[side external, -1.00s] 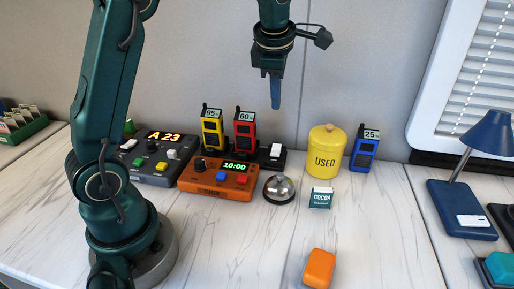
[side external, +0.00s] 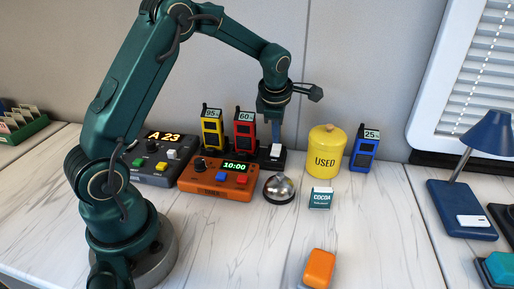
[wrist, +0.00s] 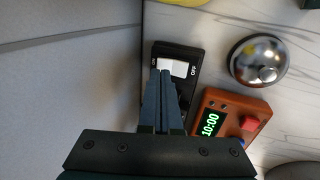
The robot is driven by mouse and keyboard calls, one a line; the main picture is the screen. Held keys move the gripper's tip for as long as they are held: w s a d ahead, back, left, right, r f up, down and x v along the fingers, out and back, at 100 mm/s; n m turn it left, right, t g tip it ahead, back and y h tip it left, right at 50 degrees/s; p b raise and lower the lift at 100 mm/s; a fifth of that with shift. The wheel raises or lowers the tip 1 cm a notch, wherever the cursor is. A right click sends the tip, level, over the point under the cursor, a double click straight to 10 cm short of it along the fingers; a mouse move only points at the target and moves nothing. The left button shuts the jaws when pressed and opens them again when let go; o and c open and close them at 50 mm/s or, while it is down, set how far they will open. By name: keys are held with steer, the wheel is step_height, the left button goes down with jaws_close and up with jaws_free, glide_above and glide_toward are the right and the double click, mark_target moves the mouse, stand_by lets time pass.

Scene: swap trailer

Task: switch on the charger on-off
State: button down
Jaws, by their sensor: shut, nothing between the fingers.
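The charger is a black base (side external: 264,164) at the back, with a yellow radio (side external: 212,130) and a red radio (side external: 245,131) standing in it. Its white on-off rocker (side external: 275,152) is at the right end. In the wrist view the rocker (wrist: 179,68) sits on the black housing (wrist: 182,50), with OFF marked on its right and ON on its left. My gripper (side external: 276,142) is shut and empty, pointing down over the rocker. In the wrist view its tips (wrist: 166,74) overlap the rocker's left, ON-side end. I cannot tell whether they touch it or which way it is tilted.
An orange timer (side external: 218,183) and a silver bell (side external: 279,188) stand in front of the charger. A yellow USED canister (side external: 325,155) is close on the right, with a blue radio (side external: 364,150) beyond. The wall is close behind. The front table is mostly clear.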

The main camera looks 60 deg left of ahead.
steer(key=shift+x, duration=0.9)
steer(key=shift+w+a+f, duration=0.15)
steer(key=shift+f, duration=0.05)
steer(key=shift+s+d+r, duration=0.1)
steer(key=shift+s+d, duration=0.5)
steer(key=v, duration=1.4)
steer(key=shift+d, duration=0.1)
